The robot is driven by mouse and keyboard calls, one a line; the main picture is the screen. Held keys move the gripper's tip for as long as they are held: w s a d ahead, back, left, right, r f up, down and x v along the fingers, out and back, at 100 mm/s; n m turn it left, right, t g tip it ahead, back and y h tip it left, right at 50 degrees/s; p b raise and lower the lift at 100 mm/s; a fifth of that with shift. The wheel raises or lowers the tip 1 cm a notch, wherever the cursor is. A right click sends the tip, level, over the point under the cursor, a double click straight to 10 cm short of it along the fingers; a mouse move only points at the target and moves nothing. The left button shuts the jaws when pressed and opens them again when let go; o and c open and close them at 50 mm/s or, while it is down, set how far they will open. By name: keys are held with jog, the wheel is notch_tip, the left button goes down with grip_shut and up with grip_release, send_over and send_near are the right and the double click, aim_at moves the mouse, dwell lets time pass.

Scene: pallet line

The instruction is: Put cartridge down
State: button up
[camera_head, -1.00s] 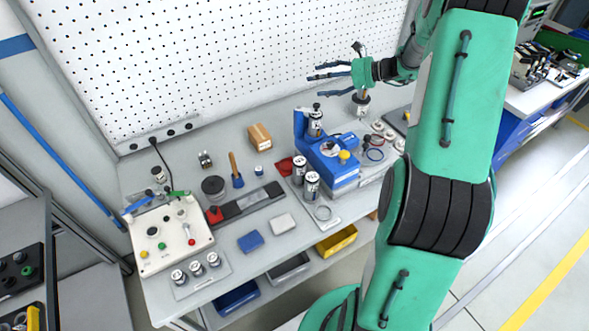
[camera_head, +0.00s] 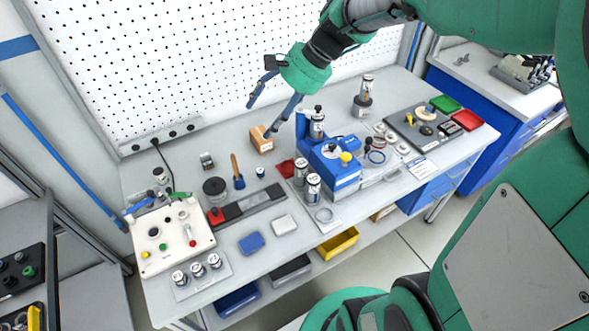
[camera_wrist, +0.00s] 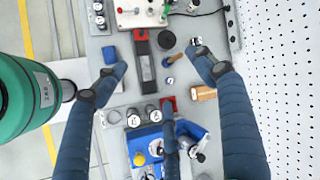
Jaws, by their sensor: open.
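My gripper (camera_head: 262,112) is open and empty, above the back of the bench near the cardboard box. Its spread fingers also show in the wrist view (camera_wrist: 158,65).
A white control box (camera_head: 172,238), a small cartridge tray (camera_head: 200,282) and a dark strip (camera_head: 248,206) fill the left. A grey parts board (camera_head: 405,125) lies right. The pegboard (camera_head: 200,70) stands behind.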

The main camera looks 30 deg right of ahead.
jog(key=s+a+r+n+t+h, duration=0.1)
jog(key=s+n, duration=0.4)
jog(key=s, duration=0.5)
jog(key=s+a+n+t+h, duration=0.1)
jog(key=s+a+n+h, duration=0.2)
jog(key=s, duration=0.7)
jog(key=n+h, duration=0.1)
jog(key=n, duration=0.1)
jog(key=shift+s+a+r+n+h, duration=0.25)
jog(key=shift+s+r+n+h, duration=0.05)
jog(key=shift+r+h, duration=0.1)
